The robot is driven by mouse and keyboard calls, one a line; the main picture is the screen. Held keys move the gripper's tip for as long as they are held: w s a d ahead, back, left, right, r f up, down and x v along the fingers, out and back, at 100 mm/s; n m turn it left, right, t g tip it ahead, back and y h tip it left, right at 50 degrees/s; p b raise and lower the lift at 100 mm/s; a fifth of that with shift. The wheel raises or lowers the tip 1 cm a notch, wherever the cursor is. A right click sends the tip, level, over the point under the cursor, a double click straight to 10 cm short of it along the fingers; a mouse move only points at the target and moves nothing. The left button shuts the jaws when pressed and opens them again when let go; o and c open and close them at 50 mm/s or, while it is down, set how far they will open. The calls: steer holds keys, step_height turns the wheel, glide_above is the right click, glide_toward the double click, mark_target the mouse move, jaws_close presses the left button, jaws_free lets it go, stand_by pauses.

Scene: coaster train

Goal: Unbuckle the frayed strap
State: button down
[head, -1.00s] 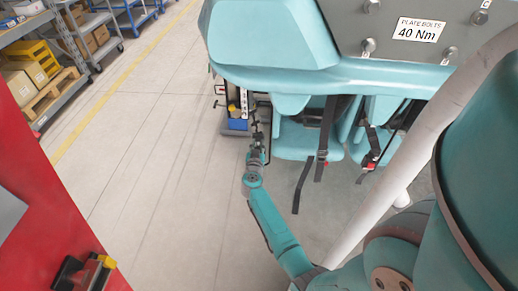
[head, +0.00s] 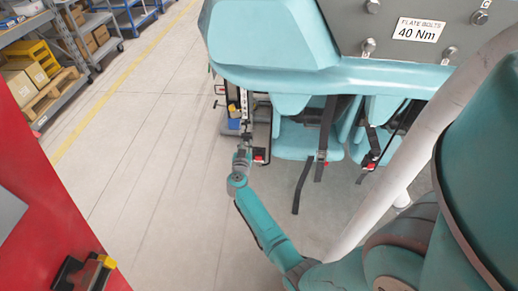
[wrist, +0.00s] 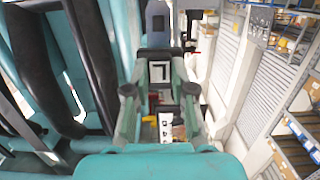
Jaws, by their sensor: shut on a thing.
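My gripper (head: 246,138) is at the left side of the left teal seat (head: 290,138) in the head view. In the wrist view its two fingers (wrist: 160,92) are closed in around a dark piece with a pale rectangular opening (wrist: 160,72), which seems to be a strap's end fitting. Fraying is too small to tell.
A teal car body with a grey plate (head: 400,30) overhangs the seats. A pale post (head: 400,150) stands at right. Red cabinet (head: 50,220) stands at left; the floor between is clear.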

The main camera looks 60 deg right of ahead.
steer(key=shift+w+a, duration=0.35)
steer(key=shift+w, duration=0.35)
steer(key=shift+w+a, duration=0.35)
steer(key=shift+w, duration=0.4)
steer(key=shift+w+a, duration=0.35)
steer(key=shift+w, duration=0.35)
